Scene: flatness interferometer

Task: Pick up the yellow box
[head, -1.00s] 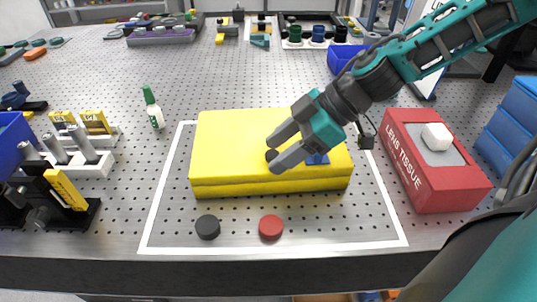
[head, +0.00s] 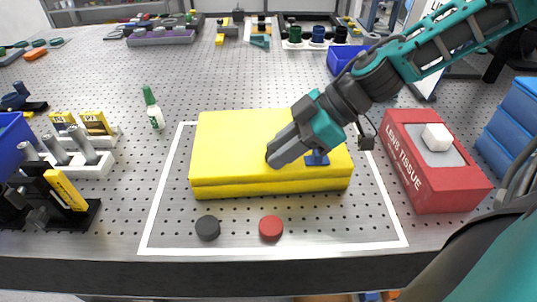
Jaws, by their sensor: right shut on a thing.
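The yellow box (head: 235,145) lies flat and closed on the perforated table, inside a white outlined rectangle. A small blue patch (head: 318,159) shows on its top near the right side, partly covered by my right gripper. My right gripper (head: 272,160) reaches in from the upper right. Its fingers are together at the top of the box, shut on a small dark part that they mostly hide. The box rests on the table. My left gripper is not in view.
A black disc (head: 208,228) and a red disc (head: 271,228) lie in front of the box. A red lens tissue box (head: 432,185) stands to the right. A green-capped bottle (head: 154,112) stands behind left. Holders and a blue bin (head: 345,60) stand farther away.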

